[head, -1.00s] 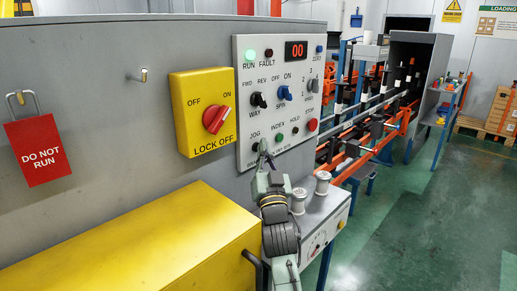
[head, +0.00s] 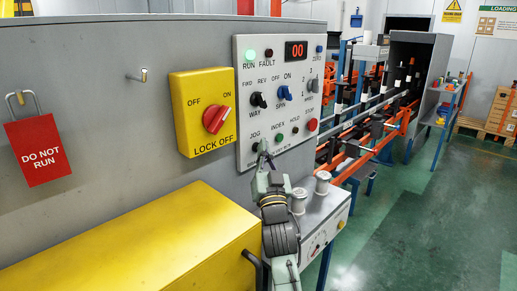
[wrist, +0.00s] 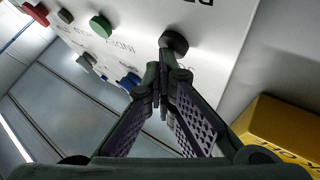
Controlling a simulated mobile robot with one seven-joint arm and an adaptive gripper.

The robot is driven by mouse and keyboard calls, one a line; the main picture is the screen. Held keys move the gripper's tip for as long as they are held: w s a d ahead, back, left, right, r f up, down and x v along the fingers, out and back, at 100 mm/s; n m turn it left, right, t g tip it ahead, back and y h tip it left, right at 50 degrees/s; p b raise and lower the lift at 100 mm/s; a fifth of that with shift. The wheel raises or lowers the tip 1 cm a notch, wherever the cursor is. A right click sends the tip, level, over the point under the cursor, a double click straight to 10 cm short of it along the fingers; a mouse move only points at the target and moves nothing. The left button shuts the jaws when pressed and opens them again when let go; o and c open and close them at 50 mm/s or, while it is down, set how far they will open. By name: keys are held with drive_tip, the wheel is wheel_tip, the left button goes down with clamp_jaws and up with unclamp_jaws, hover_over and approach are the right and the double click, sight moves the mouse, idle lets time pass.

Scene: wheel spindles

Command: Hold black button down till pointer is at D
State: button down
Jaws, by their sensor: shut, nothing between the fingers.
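The black button (head: 256,147) is under the JOG label on the light control panel (head: 244,82), mostly behind my fingertips. It shows as a dark round cap in the wrist view (wrist: 174,41). My gripper (head: 264,150) is shut and empty, its tips at the edge of the button in the wrist view (wrist: 162,72). They look close to or on it; I cannot tell whether it is pressed in. I cannot make out a pointer or a letter D.
The green button (head: 279,138), red stop button (head: 312,124) and other knobs are close by. The yellow lock-off box (head: 202,112) is left of the panel. A yellow cabinet (head: 150,240) is below left, and two pale cylinders (head: 322,182) stand right of my arm.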

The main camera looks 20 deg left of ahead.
drive_tip(key=shift+s+d+b, duration=0.35)
drive_tip(key=shift+d+b, duration=0.1)
drive_tip(key=shift+d, duration=0.35)
drive_tip(key=shift+s+d+b, duration=0.3)
drive_tip(key=shift+d+b, duration=0.2)
drive_tip(key=shift+d, duration=0.3)
drive_tip(key=shift+s+d+b, duration=0.25)
drive_tip(key=shift+d+b, duration=0.2)
drive_tip(key=shift+d, duration=0.3)
drive_tip(key=shift+s+d+b, duration=0.3)
drive_tip(key=shift+d+b, duration=0.2)
drive_tip(key=shift+d, duration=0.3)
